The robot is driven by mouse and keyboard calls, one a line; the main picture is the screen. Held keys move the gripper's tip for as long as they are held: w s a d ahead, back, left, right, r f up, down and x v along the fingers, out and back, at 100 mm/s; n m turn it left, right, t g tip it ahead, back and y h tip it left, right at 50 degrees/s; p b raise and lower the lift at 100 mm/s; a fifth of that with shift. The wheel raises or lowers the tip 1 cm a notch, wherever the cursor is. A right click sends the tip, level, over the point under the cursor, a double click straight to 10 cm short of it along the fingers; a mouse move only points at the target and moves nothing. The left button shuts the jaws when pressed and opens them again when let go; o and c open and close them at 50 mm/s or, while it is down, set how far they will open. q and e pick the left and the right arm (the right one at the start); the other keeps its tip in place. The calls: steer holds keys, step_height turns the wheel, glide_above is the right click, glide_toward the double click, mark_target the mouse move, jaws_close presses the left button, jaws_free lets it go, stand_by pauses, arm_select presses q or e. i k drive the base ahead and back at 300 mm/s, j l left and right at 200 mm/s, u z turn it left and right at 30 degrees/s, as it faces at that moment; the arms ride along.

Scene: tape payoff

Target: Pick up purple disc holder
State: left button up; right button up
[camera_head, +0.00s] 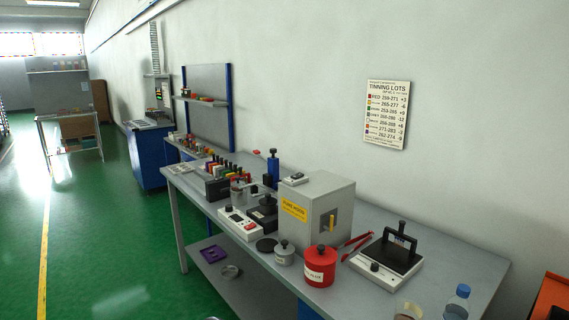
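A purple square piece (210,254) with a dark middle, which looks like the purple disc holder, lies flat on the lower shelf (250,291) of the workbench, near its left end. A grey ring-shaped item (230,272) lies beside it, just to the right and nearer. The benchtop (350,290) is above and to the right of the holder and does not cover it in this view. Neither of my grippers shows.
The benchtop is crowded: a grey box oven (316,208), a red canister (320,266), a small grey canister (284,253), a white-based device (386,262), a bottle (457,302). A bench leg (177,228) stands left of the holder. Green floor (110,240) is open on the left.

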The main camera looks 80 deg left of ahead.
mark_target(207, 164)
steer(key=u, duration=3)
steer(key=i+j+u, duration=0.35)
steer(key=i, duration=0.2)
steer(key=i+u, duration=0.35)
steer(key=i, duration=0.15)
steer(key=i+u, duration=0.1)
steer(key=i, duration=1.3)
steer(key=i+j+z, duration=0.15)
steer(key=i+z, duration=0.25)
steer(key=i+j+z, duration=0.45)
steer(key=i, duration=0.15)
steer(key=i+l, duration=0.05)
